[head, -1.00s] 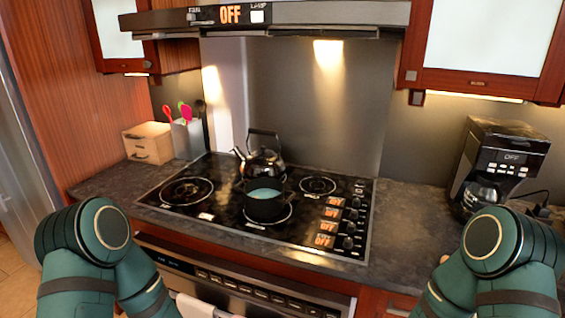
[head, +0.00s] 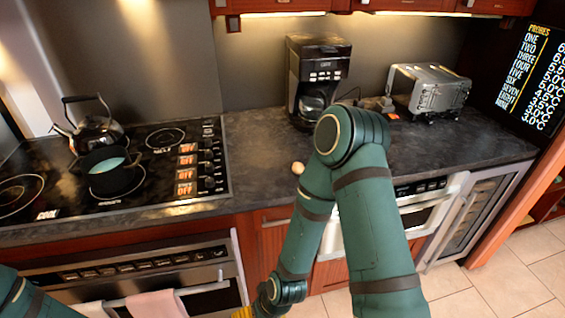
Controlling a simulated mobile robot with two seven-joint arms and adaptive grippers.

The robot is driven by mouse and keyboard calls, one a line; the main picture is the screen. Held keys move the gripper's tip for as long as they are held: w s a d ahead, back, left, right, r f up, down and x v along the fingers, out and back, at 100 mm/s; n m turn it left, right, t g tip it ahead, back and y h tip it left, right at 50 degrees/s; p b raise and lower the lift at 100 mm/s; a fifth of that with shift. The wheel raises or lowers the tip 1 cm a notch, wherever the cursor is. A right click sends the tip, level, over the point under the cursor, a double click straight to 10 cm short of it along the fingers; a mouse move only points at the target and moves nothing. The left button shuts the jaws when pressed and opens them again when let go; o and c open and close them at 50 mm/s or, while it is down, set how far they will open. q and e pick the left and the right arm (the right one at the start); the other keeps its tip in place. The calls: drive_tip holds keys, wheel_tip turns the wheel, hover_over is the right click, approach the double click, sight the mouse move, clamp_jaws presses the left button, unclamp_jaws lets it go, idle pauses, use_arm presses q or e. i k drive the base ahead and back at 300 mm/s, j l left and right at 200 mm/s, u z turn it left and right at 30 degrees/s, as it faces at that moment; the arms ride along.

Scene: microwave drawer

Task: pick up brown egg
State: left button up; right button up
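A small round light-brown object (head: 298,168), which looks like the brown egg, sits on the dark countertop (head: 262,150) in the head view. It lies in front of the coffee maker, near the counter's front edge and just left of my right arm's upper joint. My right arm reaches down in front of the counter, with its wrist low at the bottom of the picture. Neither gripper's fingers show. Only a bit of my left arm shows in the bottom left corner.
A coffee maker (head: 318,75) and a silver toaster (head: 428,92) stand at the back of the counter. The stovetop (head: 212,180) on the left holds a kettle (head: 98,132) and a dark pot (head: 112,178). Counter between stove and coffee maker is clear.

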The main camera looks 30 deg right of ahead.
sight(298, 168)
drive_tip(key=l+z, duration=0.15)
drive_tip(key=z, duration=0.75)
drive_tip(key=u, duration=1.4)
drive_tip(key=z, duration=1.4)
